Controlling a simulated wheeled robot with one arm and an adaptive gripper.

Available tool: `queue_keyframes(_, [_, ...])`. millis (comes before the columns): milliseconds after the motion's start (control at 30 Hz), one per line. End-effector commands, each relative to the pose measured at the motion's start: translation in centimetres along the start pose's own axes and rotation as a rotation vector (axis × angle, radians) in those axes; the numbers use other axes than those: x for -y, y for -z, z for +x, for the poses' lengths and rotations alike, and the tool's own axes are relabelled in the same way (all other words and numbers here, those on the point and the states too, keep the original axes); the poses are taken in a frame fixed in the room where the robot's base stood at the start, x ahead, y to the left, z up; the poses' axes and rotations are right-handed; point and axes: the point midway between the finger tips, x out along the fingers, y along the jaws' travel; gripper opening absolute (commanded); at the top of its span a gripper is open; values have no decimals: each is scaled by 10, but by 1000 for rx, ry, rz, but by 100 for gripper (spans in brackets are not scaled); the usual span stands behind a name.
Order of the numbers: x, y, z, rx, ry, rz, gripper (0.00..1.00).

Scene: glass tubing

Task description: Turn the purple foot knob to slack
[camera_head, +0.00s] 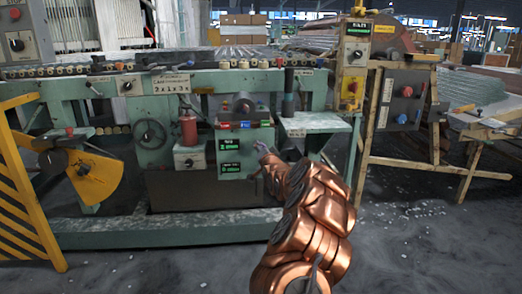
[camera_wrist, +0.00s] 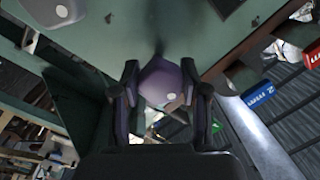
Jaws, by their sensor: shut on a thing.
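The purple foot knob (camera_wrist: 162,80) is rounded, with a pale round spot on its lower face. In the wrist view it sits between the two dark fingers of my gripper (camera_wrist: 160,98), which are shut on it. In the head view the purple knob (camera_head: 261,146) shows as a small patch beside the green machine's display panel. There my gripper (camera_head: 267,158) is at the end of the copper-coloured arm and partly hides the knob. Which way the knob is turned I cannot tell.
The green machine (camera_head: 120,232) spans the scene, with a display panel (camera_head: 229,170) left of my gripper and a side shelf (camera_head: 318,123) above right. A yellow striped guard (camera_head: 30,190) stands at left, a wooden stand (camera_head: 400,165) at right. The floor in front is mostly clear.

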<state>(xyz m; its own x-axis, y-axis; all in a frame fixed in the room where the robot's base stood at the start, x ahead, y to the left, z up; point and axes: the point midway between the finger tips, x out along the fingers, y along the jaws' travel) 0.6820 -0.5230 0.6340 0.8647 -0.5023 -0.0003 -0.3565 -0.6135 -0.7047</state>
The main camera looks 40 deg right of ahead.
Motion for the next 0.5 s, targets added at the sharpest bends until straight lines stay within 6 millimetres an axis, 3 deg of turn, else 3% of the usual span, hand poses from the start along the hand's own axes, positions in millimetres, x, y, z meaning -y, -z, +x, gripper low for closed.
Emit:
queue_keyframes(267, [1,0,0,4,-3,-29,9])
queue_keyframes(500, [2,1,0,17,-15,-153,9])
